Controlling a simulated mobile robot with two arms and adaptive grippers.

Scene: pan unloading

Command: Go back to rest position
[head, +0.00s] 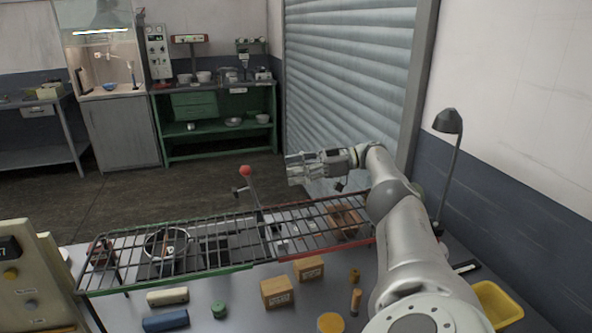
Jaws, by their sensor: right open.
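My right arm comes in from the lower right and reaches out above the wire rack. My right gripper (292,169) is open and empty, pointing left in front of the grey roller shutter, well above the table. A round metal pan (185,238) shows at the left part of the rack, seen through or on its bars, with a small brownish item in it. The wire rack (108,287) has a green front edge on the left and a red one on the right. My left gripper is not in view.
Wooden blocks (277,293), a green cylinder (219,310), a blue block (166,320) and a yellow tray (497,303) sit on the table. A red-knobbed lever (246,171) rises behind the rack. A black lamp (448,122) stands at right. Air around the gripper looks clear.

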